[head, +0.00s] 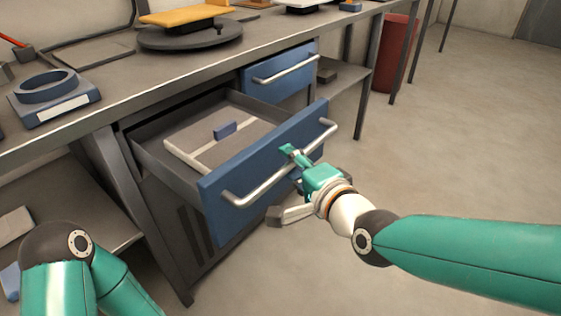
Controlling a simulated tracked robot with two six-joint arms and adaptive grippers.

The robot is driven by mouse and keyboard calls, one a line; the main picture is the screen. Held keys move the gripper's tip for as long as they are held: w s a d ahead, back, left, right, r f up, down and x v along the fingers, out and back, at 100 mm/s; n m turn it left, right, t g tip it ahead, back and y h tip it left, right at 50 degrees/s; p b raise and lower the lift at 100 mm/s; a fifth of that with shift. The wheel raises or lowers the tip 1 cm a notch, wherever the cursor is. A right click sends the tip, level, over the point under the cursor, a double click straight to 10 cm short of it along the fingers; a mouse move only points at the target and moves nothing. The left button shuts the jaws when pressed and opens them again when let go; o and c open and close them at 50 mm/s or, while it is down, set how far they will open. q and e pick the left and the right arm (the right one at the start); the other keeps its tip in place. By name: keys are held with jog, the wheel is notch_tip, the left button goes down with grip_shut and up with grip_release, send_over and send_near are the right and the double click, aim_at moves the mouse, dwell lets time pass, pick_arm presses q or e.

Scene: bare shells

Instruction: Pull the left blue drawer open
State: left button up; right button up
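The left blue drawer (222,215) stands pulled out from under the workbench, with its inside showing. A pale flat panel and a small blue block (225,130) lie in it. A light bar handle (262,184) runs across its front. My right gripper (281,185) is at the right half of this handle, with its fingers spread apart. The teal finger overlaps the handle and the grey finger is lower, in front of the drawer face. Whether either finger touches the handle is unclear. My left gripper is out of view; only part of that arm shows at lower left.
A second blue drawer (280,75) is shut farther right. The workbench (120,75) carries a blue-grey ring-topped block (52,97) and a dark turntable (190,36) with a yellow item on it. A red bin (393,52) stands beyond. The floor at right is clear.

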jog(key=shift+r, duration=0.15)
jog(key=shift+s+d+r, duration=0.15)
jog(key=shift+s+d, duration=0.05)
jog(key=shift+s, duration=0.05)
jog(key=v, duration=1.1)
jog(key=shift+s, duration=0.2)
